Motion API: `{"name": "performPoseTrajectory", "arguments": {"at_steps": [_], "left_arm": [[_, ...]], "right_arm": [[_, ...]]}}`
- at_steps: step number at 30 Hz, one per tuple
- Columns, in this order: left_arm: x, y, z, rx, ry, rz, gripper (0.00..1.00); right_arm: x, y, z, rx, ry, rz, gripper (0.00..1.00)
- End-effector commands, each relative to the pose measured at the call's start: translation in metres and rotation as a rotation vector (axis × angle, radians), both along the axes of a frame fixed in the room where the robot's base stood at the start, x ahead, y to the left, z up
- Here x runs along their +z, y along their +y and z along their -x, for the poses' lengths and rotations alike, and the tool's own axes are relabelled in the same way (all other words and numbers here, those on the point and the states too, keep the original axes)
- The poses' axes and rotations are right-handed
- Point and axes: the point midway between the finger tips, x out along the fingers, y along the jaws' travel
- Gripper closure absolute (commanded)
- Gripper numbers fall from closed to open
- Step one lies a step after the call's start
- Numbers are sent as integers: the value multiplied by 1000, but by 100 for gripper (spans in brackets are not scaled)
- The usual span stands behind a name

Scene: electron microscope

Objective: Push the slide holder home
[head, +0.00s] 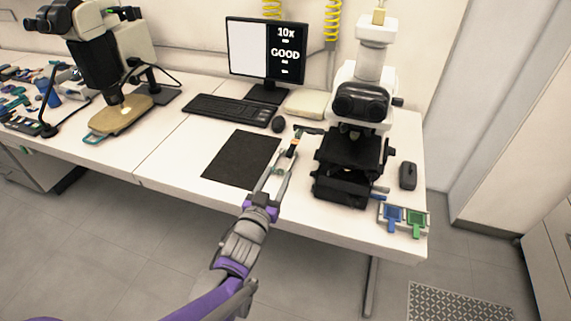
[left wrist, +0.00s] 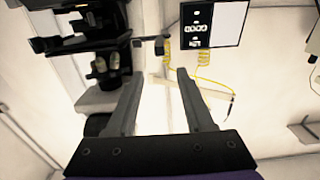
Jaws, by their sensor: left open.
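The white microscope (head: 360,105) stands at the right of the bench, with a black stage (head: 350,150). A dark bar, seemingly the slide holder (head: 309,130), sticks out from the stage's left side. In the left wrist view the stage (left wrist: 75,45) is at upper left, and the bar's end (left wrist: 160,46) lies just beyond the gap between my fingertips. My left gripper (head: 283,158) is open and empty, left of the stage and close to the bar; it also shows in the left wrist view (left wrist: 158,76). I cannot tell whether it touches the bar. My right gripper is out of view.
A black mat (head: 240,157), keyboard (head: 229,110) and mouse (head: 278,123) lie to the left. The monitor (head: 267,50) reads "10x GOOD". A rack with blue and green pieces (head: 403,232) sits at the front right corner, near a dark handset (head: 407,175).

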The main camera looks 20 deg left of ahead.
Motion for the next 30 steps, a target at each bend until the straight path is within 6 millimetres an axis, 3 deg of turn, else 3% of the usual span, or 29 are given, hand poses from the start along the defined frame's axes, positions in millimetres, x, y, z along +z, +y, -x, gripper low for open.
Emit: {"name": "performPoseTrajectory", "arguments": {"at_steps": [16, 21, 30], "left_arm": [[2, -4, -90, 0, 1, 1, 48], [1, -4, -103, 0, 2, 0, 48], [1, -4, -104, 0, 2, 0, 48]], "right_arm": [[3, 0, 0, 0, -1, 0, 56], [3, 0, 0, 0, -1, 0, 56], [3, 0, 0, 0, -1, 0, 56]]}}
